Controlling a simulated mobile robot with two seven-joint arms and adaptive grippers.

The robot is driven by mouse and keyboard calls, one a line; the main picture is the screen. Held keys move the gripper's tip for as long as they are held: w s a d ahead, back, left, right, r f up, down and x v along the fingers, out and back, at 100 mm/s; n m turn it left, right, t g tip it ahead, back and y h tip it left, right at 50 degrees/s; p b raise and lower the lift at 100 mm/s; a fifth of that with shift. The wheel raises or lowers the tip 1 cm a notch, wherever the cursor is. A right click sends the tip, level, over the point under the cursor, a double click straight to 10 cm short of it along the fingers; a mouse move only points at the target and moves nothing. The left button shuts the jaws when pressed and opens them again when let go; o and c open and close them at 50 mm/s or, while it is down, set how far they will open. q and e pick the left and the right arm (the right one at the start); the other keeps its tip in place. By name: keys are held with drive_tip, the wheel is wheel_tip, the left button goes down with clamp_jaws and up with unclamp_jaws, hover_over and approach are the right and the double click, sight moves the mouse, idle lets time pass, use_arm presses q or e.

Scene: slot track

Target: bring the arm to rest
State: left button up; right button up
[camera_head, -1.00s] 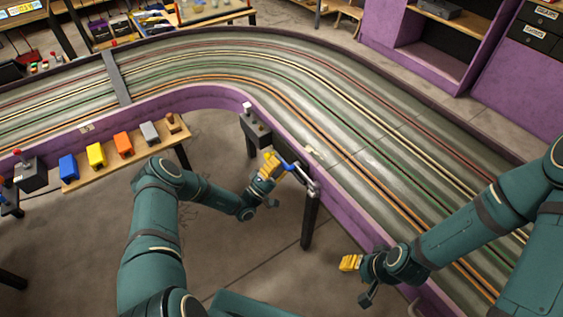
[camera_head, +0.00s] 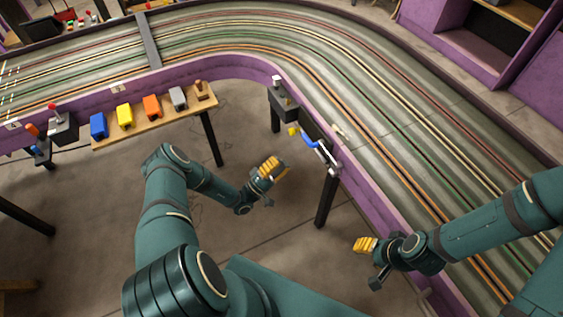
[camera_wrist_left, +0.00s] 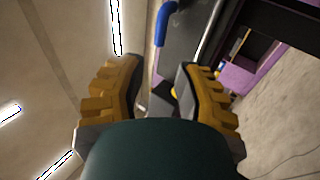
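My left gripper (camera_head: 272,168) has yellow fingers and hangs over the bare floor inside the track's curve, apart from the track wall. In the left wrist view its two fingers (camera_wrist_left: 155,90) stand apart with nothing held between them. A blue-handled lever (camera_head: 318,144) on the purple wall is to the right of the gripper; its blue part also shows in the left wrist view (camera_wrist_left: 165,22). My right gripper (camera_head: 365,245) is at the lower right beside the track wall; its fingers look close together, and their gap cannot be made out.
The slot track (camera_head: 330,85) curves around behind a purple wall (camera_head: 230,70). A wooden shelf (camera_head: 150,118) at left holds blue, yellow, orange and grey blocks. A grey box with a white knob (camera_head: 283,100) sits on the wall. The floor (camera_head: 90,220) is open.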

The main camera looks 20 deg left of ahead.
use_arm(q)
drive_tip(key=s+d+m+g+h, duration=0.2)
drive_tip(key=s+d+m+g, duration=0.25)
drive_tip(key=d+g, duration=0.5)
drive_tip(key=s+d+m+g+h, duration=0.25)
drive_tip(key=s+d+g, duration=0.25)
drive_tip(key=d+g, duration=0.4)
drive_tip(key=s+a+f+m+g+y, duration=0.25)
drive_tip(key=s+g+y, duration=0.35)
drive_tip(key=s+y, duration=0.4)
wheel_tip(320, 180, up, 6)
drive_tip(key=w+a+m+t+y, duration=0.1)
drive_tip(key=t+y, duration=0.3)
drive_tip(key=t, duration=0.1)
drive_tip(key=shift+w+a, duration=0.2)
drive_tip(key=shift+w, duration=0.2)
